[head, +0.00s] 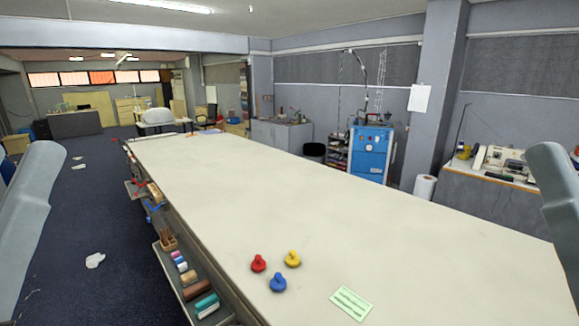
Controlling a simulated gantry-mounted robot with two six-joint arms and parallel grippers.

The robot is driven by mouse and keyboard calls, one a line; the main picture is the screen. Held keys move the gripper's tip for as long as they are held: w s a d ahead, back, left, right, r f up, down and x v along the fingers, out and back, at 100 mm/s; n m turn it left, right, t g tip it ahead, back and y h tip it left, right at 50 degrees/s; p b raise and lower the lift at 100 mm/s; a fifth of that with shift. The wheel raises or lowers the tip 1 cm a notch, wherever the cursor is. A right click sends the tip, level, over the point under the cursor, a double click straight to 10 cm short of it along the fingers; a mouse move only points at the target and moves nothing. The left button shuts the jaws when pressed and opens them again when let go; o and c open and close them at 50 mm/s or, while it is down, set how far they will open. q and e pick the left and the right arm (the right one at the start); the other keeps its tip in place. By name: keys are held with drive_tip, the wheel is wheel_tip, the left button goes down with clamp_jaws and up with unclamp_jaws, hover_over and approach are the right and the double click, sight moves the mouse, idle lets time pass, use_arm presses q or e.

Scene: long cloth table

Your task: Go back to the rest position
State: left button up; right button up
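Only the pale grey upper parts of my two arms show, one at the left edge and one at the right edge of the head view. Neither gripper is in the picture, so whether they are open or shut is hidden. The long cloth table (230,200) runs from the near right to the far left. On its near part stand a red knobbed piece (259,264), a yellow one (292,259) and a blue one (278,283), close together. A light green card with darker lines (351,304) lies flat to their right.
Open shelves with a green-and-white roll (206,305) and other small goods run along the table's left side. A blue machine (370,153) and a bench with a sewing machine (503,162) stand beyond its right side. Most of the tabletop is bare.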

wheel_tip(320, 180, up, 21)
drive_tip(key=p, duration=1.7)
wheel_tip(320, 180, down, 35)
drive_tip(key=b, duration=3.5)
